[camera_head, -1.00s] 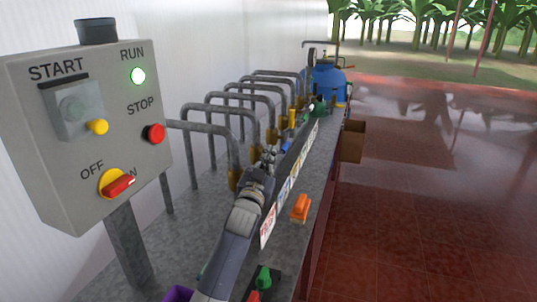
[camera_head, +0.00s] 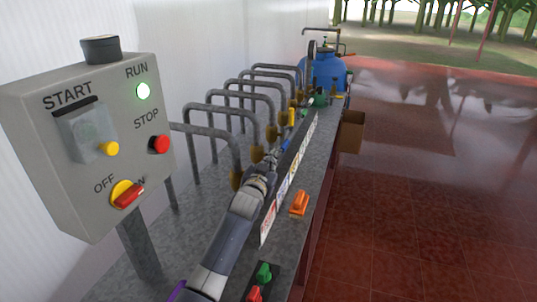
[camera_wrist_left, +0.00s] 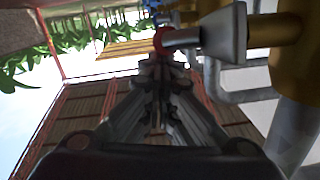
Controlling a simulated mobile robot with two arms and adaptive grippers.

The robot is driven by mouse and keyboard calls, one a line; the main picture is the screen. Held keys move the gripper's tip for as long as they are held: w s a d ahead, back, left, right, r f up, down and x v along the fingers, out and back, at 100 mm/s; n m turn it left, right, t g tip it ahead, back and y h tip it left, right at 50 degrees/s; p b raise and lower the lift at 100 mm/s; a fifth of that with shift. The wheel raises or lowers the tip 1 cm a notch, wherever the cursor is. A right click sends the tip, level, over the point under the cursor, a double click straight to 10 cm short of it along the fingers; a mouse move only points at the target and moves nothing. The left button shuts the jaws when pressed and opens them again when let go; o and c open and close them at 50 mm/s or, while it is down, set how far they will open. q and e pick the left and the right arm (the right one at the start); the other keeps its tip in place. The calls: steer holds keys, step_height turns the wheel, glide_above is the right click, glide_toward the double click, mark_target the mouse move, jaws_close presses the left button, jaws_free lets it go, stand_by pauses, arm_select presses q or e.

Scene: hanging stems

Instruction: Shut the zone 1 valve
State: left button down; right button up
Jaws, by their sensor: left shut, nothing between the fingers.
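The signs beside the row are too oblique for me to read a zone number. In the left wrist view my left gripper (camera_wrist_left: 160,68) is shut and empty. A brass valve body (camera_wrist_left: 292,45) with a grey handle part (camera_wrist_left: 222,38) lies right of and beyond the fingertips. A red round part (camera_wrist_left: 162,40) shows close past the tips; I cannot tell whether they touch. My right gripper is not in view.
A grey control box (camera_head: 85,150) with a lit green RUN lamp stands at the left. A blue tank (camera_head: 326,72) stands at the far end.

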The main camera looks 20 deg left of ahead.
arm_select(q)
steer(key=shift+w+f, duration=0.35)
steer(key=shift+f, duration=0.1)
stand_by(0.4)
